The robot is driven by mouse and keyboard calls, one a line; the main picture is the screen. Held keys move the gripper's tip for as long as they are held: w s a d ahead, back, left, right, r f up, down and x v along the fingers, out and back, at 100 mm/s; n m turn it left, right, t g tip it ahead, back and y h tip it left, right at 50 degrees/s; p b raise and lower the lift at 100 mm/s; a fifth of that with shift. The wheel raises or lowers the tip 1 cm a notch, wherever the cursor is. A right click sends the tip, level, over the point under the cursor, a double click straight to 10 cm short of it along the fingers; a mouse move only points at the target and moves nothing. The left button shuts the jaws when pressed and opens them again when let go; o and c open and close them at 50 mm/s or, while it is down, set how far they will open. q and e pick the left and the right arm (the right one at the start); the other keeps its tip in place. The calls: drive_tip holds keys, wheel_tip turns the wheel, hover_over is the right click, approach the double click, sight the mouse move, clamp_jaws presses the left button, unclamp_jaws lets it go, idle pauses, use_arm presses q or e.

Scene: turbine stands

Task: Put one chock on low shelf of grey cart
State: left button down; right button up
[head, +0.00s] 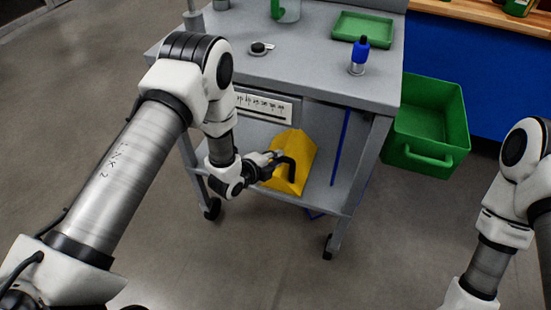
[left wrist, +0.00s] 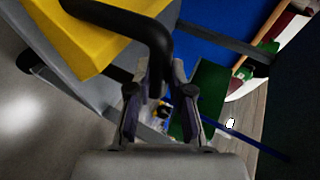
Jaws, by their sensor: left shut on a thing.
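The yellow chock (head: 293,163) is a wedge with a black handle, at the low shelf (head: 325,195) of the grey cart (head: 310,80). My left gripper (head: 277,160) is shut on the handle, at the chock's left side. In the left wrist view the chock (left wrist: 90,38) fills the upper left, and the curved handle (left wrist: 150,35) runs into the fingers of my left gripper (left wrist: 158,70). I cannot tell whether the chock's underside touches the shelf. My right arm shows at the right edge, but its gripper is out of view.
The cart's top carries a green tray (head: 362,28), a blue-capped bottle (head: 359,56) and a small dark round item (head: 260,48). A green bin (head: 427,120) stands right of the cart. A blue rod (head: 341,145) stands behind the cart's front right leg. Floor in front is clear.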

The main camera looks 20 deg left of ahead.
use_arm(q)
drive_tip(key=shift+s+f, duration=0.25)
drive_tip(key=shift+f, duration=0.1)
drive_tip(key=c, duration=1.2)
unclamp_jaws()
drive_tip(key=shift+o, duration=1.1)
drive_tip(key=shift+w+f, duration=0.2)
drive_tip(key=shift+o, duration=0.8)
drive_tip(key=shift+r, duration=0.15)
drive_tip(key=p+v, duration=0.4)
drive_tip(key=v, duration=0.3)
drive_tip(key=shift+p, duration=0.3)
drive_tip(key=shift+r, duration=0.15)
